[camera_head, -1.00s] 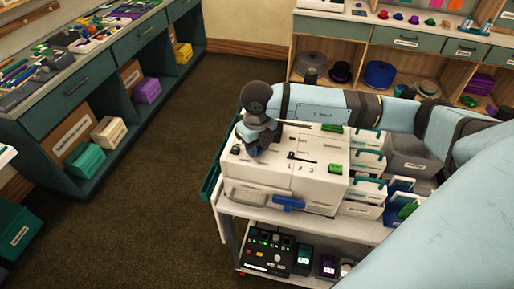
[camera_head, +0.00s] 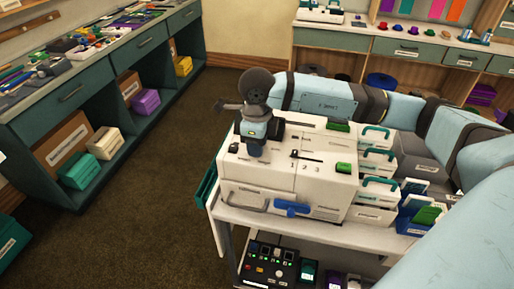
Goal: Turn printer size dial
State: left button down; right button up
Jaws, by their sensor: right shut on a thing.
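The white printer (camera_head: 240,176) stands on a trolley in the middle of the camera_head view. My right gripper (camera_head: 256,152) points down onto the left part of the printer's top. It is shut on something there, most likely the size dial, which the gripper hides. A black slider (camera_head: 305,156) and the marks 1, 2 and 3 show on the top, to the right of the gripper. A green button (camera_head: 343,168) sits near the printer's right edge. My left gripper is not in view.
White bins with teal handles (camera_head: 375,163) and card holders stand close to the printer's right. A control box (camera_head: 268,268) sits on the trolley's lower shelf. A teal workbench (camera_head: 100,95) runs along the left, with open floor between.

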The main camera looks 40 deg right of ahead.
dwell(0.4)
jog(key=o, duration=0.9)
jog(key=shift+r, duration=0.55)
notch_tip(320, 180, up, 13)
jog(key=shift+f+b, duration=0.1)
jog(key=shift+b, duration=0.4)
jog(key=shift+s+f, duration=0.1)
